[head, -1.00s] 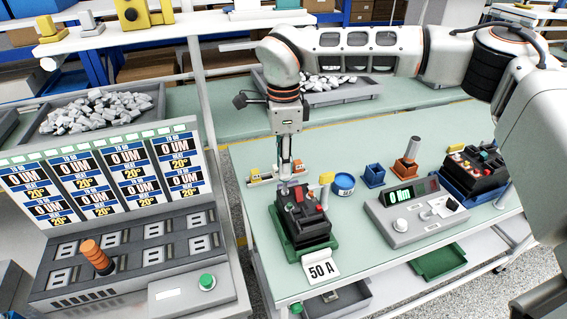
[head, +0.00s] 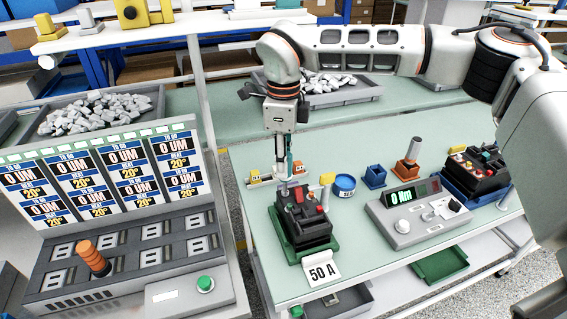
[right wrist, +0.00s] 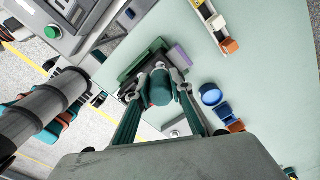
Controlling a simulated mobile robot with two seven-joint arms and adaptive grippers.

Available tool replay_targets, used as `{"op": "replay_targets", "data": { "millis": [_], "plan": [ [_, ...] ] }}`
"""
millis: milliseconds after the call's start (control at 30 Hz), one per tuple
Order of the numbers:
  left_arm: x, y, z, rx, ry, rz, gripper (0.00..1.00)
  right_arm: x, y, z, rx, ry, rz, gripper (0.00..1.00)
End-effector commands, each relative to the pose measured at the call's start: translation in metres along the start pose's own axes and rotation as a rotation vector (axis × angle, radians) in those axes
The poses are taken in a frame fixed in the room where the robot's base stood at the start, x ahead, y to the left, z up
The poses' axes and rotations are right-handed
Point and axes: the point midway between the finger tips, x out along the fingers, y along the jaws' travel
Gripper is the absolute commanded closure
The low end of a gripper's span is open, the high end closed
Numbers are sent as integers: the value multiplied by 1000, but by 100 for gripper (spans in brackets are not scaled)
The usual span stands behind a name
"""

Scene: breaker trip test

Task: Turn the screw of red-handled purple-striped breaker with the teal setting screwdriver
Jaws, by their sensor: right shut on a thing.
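A black breaker (head: 308,227) with red parts on top sits in a green tray (head: 292,252) on the pale green bench, behind a 50 A card. My right gripper (head: 286,178) points down over the back left of this breaker. In the right wrist view its fingers (right wrist: 161,80) are shut on the teal screwdriver (right wrist: 160,92), seen nearly end-on. The screwdriver's tip and the screw are hidden, so I cannot tell whether they touch. The fingers cover most of the breaker in that view. A purple patch (right wrist: 180,56) shows beside it. My left gripper is not in view.
Another black breaker unit (head: 478,172) is farther right. A grey test panel (head: 130,250) stands at left.

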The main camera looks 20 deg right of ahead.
Motion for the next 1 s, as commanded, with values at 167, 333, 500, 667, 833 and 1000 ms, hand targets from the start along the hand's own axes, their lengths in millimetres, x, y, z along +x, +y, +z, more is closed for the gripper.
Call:
{"op": "replay_targets", "data": {
  "millis": [167,333,500,667,833,1000],
  "plan": [
    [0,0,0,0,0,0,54,-1,0,0,-1,0,0,100],
    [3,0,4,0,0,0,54,1,0,0,95,-1,0,100],
    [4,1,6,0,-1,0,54,0,0,0,174,-1,0,100],
    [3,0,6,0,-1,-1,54,-1,-1,0,173,-1,0,100],
    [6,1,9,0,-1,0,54,1,-1,0,245,-2,0,100],
    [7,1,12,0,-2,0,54,0,-2,0,345,-1,0,100]
  ]
}}
